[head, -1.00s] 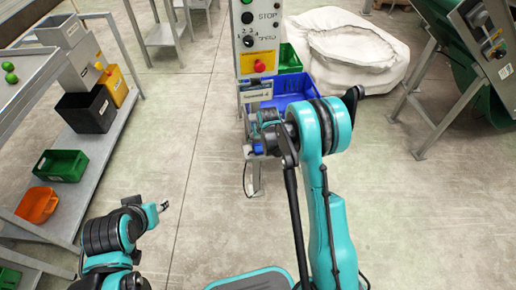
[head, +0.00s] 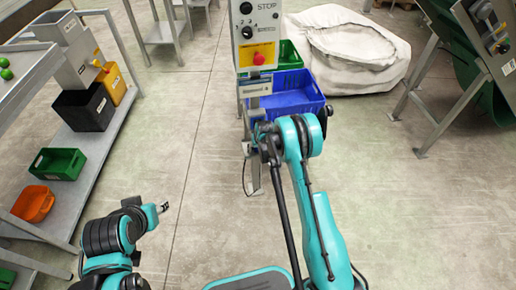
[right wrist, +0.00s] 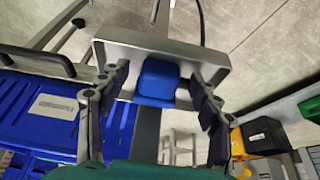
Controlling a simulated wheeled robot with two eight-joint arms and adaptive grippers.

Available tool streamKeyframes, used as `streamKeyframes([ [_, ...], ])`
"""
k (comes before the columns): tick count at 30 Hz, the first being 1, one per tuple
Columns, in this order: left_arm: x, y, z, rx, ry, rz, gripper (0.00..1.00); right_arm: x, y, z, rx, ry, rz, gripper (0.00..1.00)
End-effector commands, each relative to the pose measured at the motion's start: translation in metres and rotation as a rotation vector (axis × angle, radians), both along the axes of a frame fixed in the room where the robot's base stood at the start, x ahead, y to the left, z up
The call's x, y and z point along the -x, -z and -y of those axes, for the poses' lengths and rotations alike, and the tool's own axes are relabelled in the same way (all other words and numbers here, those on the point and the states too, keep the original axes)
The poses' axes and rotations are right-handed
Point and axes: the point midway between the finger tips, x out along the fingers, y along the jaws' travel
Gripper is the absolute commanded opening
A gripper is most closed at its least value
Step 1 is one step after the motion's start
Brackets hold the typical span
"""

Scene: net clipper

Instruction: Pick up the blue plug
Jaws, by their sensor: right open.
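The blue plug (right wrist: 157,83) is a small blue block on a grey metal bracket (right wrist: 105,50) in the right wrist view. My right gripper (right wrist: 160,96) is open, with one dark-padded finger on each side of the plug. I cannot tell whether either finger touches it. In the head view my right arm covers the plug, at the post below the control panel (head: 256,35). My left gripper (head: 163,207) is at the lower left of the head view, away from the post; its jaw opening is too small to judge.
A blue crate (head: 300,100) stands just behind the post, with a green crate behind it. A white sack (head: 350,50) lies at the back. A shelf rack (head: 110,110) with bins is on the left. Open floor (head: 400,200) lies to the right.

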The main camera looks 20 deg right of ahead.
Motion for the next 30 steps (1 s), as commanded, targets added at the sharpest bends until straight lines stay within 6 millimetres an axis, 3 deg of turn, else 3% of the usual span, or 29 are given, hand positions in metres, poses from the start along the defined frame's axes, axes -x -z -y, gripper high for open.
streamKeyframes([
  [5,0.000,-0.001,0.000,0.000,0.000,0.000,0.40,0.000,-0.002,0.000,0.000,0.000,0.000,0.61],
  [11,0.000,-0.001,0.000,0.000,0.000,0.000,0.40,0.000,-0.002,0.000,0.000,0.000,0.000,0.09],
  [23,0.000,-0.002,0.000,0.000,0.000,0.000,0.40,0.000,-0.004,0.000,0.000,0.000,0.000,0.09],
  [30,0.000,-0.007,0.000,0.000,0.000,0.000,0.40,-0.002,-0.017,0.000,0.000,0.000,0.000,0.09],
])
